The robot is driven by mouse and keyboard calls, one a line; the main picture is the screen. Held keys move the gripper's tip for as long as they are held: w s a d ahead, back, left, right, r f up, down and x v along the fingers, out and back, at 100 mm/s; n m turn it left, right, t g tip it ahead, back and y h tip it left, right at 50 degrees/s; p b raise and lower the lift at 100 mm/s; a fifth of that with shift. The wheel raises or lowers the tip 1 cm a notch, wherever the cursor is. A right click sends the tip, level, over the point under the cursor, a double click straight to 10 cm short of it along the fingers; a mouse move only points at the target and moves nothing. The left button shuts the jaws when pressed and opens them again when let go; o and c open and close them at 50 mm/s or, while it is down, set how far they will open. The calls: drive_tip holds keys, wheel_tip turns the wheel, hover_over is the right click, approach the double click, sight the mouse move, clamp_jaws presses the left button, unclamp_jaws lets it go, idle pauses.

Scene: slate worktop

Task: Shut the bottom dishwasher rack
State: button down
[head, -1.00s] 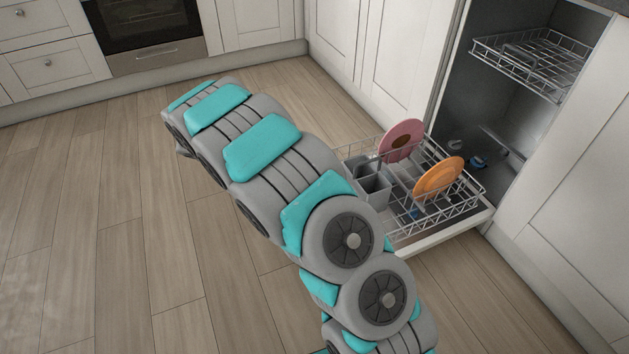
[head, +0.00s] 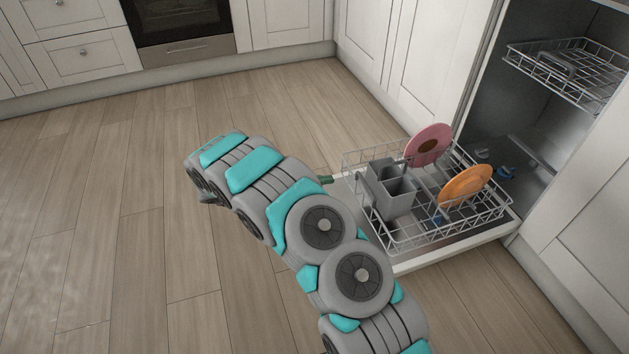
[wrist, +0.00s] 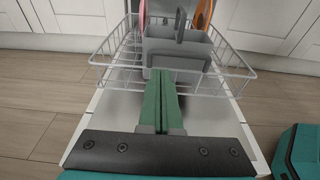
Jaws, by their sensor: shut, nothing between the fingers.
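The bottom dishwasher rack (head: 449,235) is a grey wire basket pulled out over the lowered door. It holds a grey cutlery basket (head: 391,196), a pink plate (head: 428,144) and an orange plate (head: 466,186). In the wrist view the rack's wire front (wrist: 237,74) spans the upper middle, with the cutlery basket behind it. My gripper (wrist: 161,76) has green fingers, pressed together and empty, pointing at the middle of the rack's front. In the head view only a green bit of my gripper (head: 327,180) shows past my arm. I cannot tell whether the fingertips touch the rack.
The dishwasher door (head: 462,251) lies open below the rack. An upper rack (head: 566,75) sits inside the cavity. White cabinets (head: 400,55) flank the dishwasher, and an oven (head: 180,25) stands at the back. The wooden floor (head: 110,220) on the left is clear.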

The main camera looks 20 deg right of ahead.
sight(359, 176)
drive_tip(key=d, duration=0.2)
drive_tip(key=d+f, duration=0.1)
drive_tip(key=d, duration=0.5)
drive_tip(key=shift+w+d+f, duration=0.15)
drive_tip(key=shift+d+f, duration=0.05)
drive_tip(key=shift+f, duration=0.1)
